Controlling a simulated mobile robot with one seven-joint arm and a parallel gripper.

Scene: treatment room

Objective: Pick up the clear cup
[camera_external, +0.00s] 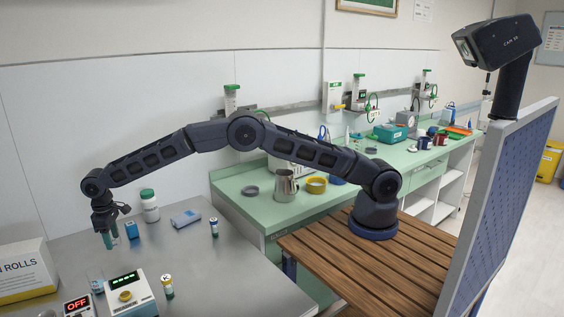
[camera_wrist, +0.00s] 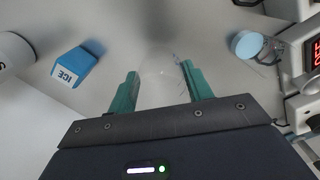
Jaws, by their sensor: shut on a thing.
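The clear cup (camera_wrist: 160,70) is a faint, see-through round shape between my fingers in the wrist view. My gripper (camera_wrist: 160,72) has its two green fingers on either side of the cup and is shut on it. In the external view my gripper (camera_external: 107,241) points down over the left part of the grey table, beside a small blue box. The cup cannot be made out clearly there. Whether it stands on the table or is held just above it, I cannot tell.
Near my gripper are the blue ICE box (camera_wrist: 74,67), a white bottle with a green lid (camera_external: 150,207) and a light-blue-topped container (camera_wrist: 245,43). Devices with displays (camera_external: 132,293) and a large ROLLS box (camera_external: 26,272) stand in front. The table's right part (camera_external: 255,270) is clear.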

